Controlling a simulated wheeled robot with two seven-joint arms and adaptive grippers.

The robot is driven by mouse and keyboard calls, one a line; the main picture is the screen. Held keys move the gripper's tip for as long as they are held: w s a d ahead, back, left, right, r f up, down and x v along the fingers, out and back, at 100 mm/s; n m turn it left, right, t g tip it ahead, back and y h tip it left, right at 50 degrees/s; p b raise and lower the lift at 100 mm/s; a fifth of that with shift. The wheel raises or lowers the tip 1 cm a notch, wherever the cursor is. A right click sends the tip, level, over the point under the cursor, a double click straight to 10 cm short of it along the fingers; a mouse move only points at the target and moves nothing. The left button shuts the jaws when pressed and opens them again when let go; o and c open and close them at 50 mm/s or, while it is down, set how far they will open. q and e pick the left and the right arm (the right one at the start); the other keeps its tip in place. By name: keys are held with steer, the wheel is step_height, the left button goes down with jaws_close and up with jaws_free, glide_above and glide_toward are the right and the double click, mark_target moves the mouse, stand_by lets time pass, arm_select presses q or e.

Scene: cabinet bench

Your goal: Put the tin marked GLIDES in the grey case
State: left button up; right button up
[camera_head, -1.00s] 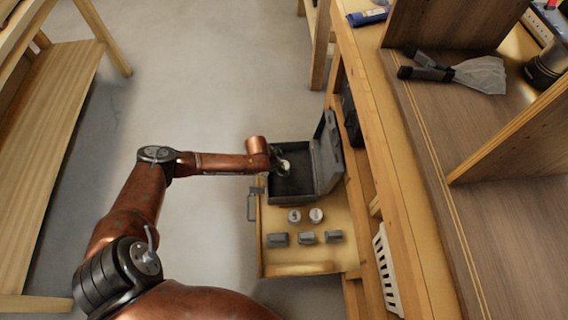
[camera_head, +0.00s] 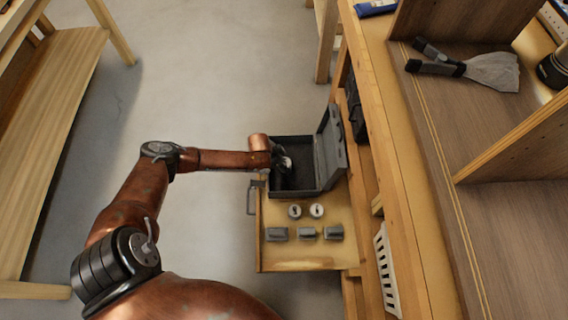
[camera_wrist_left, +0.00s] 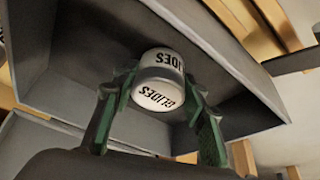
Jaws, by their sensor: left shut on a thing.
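The tin marked GLIDES (camera_wrist_left: 160,85) is a white round tin with black lettering, upside down in the left wrist view. My left gripper (camera_wrist_left: 155,95) is shut on it, with a green finger on each side. In the head view the left gripper (camera_head: 283,163) is over the open grey case (camera_head: 297,147), and the white tin (camera_head: 286,162) shows at its tip. The case's dark inside (camera_wrist_left: 85,45) fills much of the wrist view. I cannot tell whether the tin touches the case floor. My right gripper is not in view.
The case stands in a pulled-out wooden drawer (camera_head: 338,254), its lid (camera_head: 333,145) raised on the right. Two round tins (camera_head: 316,210) and several grey blocks (camera_head: 306,233) lie in front of the case. A scraper (camera_head: 492,70) lies on the bench above.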

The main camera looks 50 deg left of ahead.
arm_select(q)
steer(key=shift+f, duration=0.3)
stand_by(0.4)
steer(key=o, duration=1.3)
steer(key=shift+r, duration=0.15)
steer(key=v, duration=1.1)
steer(key=shift+s+r, duration=0.25)
steer(key=shift+r, duration=0.05)
